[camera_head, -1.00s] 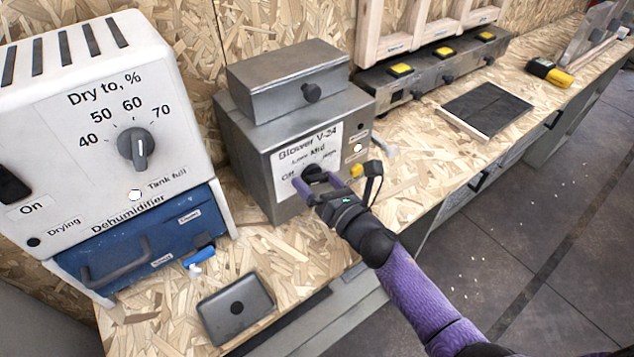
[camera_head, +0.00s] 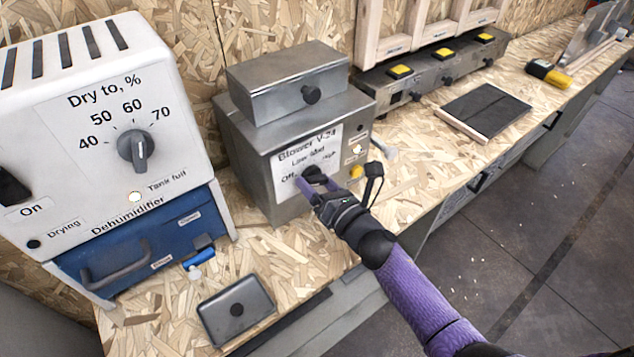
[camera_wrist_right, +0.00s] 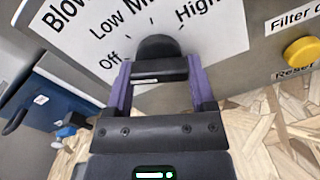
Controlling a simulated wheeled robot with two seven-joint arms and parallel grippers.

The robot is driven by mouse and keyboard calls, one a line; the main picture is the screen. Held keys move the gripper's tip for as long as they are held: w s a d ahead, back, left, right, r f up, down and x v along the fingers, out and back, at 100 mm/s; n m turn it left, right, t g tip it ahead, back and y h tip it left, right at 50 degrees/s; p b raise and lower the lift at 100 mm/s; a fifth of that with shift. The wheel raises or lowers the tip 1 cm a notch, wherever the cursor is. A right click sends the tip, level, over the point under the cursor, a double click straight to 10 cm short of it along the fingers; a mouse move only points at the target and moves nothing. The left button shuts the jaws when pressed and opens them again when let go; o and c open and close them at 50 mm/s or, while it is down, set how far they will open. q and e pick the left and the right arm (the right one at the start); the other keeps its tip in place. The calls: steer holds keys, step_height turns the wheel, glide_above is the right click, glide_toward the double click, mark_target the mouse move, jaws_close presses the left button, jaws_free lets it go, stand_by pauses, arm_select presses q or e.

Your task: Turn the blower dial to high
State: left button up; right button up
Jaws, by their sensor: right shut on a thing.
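The blower (camera_head: 250,150) is a grey metal box with a white label reading Off, Low, Mid and High. Its black dial (camera_head: 313,172) is on the label, partly hidden by my right gripper (camera_head: 316,184). In the right wrist view the dial (camera_wrist_right: 157,46) shows between the two purple fingers of the gripper (camera_wrist_right: 158,78), which is shut on it. The dial's pointer is hidden, so I cannot tell its setting. My left gripper is not in view.
A white and blue dehumidifier (camera_head: 60,130) stands left of the blower. A dark grey case (camera_head: 236,308) lies in front on the wooden bench. A yellow Reset button (camera_wrist_right: 301,52) is right of the dial. A dark panel (camera_head: 485,108) lies on the bench further right.

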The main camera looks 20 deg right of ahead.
steer(key=m, duration=0.3)
steer(key=m+p, duration=0.1)
steer(key=m, duration=0.2)
steer(key=shift+a+r+m, duration=0.15)
steer(key=shift+m, duration=0.25)
steer(key=m+p, duration=0.1)
steer(key=m, duration=0.5)
steer(key=shift+r+p, duration=0.15)
steer(key=shift+p, duration=0.15)
steer(key=m, duration=0.4)
steer(key=shift+r+p, duration=0.1)
steer(key=shift+p, duration=0.3)
steer(key=m, duration=0.3)
steer(key=shift+r+m+p, duration=0.1)
steer(key=shift+m+p, duration=0.2)
steer(key=shift+p, duration=0.05)
steer(key=m, duration=0.5)
steer(key=shift+m+p, duration=0.3)
steer(key=shift+p, duration=0.05)
steer(key=shift+m, duration=0.3)
steer(key=o, duration=1.2)
steer(key=p+v, duration=0.2)
steer(key=v, duration=0.8)
steer(key=shift+p, duration=0.4)
